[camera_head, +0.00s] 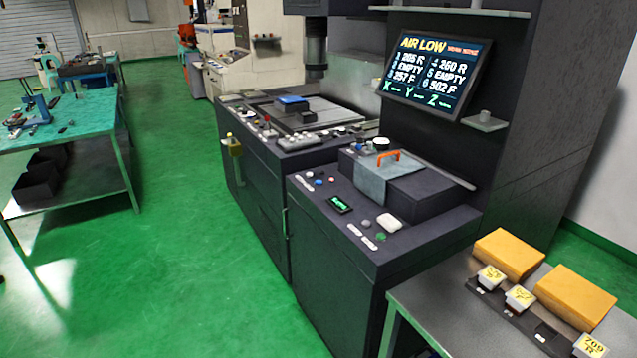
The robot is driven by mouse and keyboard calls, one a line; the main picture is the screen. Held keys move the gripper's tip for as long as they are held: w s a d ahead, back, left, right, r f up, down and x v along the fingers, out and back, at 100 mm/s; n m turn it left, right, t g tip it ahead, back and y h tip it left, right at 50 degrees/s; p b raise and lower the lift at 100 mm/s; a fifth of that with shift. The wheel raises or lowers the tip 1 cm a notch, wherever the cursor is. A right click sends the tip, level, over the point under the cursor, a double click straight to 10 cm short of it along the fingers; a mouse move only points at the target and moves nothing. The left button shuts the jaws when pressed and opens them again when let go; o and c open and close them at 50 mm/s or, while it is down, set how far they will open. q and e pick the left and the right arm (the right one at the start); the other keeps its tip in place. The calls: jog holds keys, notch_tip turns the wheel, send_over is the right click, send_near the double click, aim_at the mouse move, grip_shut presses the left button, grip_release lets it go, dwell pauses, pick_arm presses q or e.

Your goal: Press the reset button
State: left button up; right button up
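The dark machine console (330,240) stands right of centre in the head view, with several small buttons on its sloped top. The labels are too small to read, so I cannot tell which button is the reset button. The monitor (438,73) above reads "AIR LOW". Neither of my grippers is in view.
A white block (389,221) lies beside the green button. A grey cloth (370,184) and an orange handle (382,158) are on the raised box behind. A table (420,287) with yellow blocks (508,254) stands at the right. The green floor left of the console is clear.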

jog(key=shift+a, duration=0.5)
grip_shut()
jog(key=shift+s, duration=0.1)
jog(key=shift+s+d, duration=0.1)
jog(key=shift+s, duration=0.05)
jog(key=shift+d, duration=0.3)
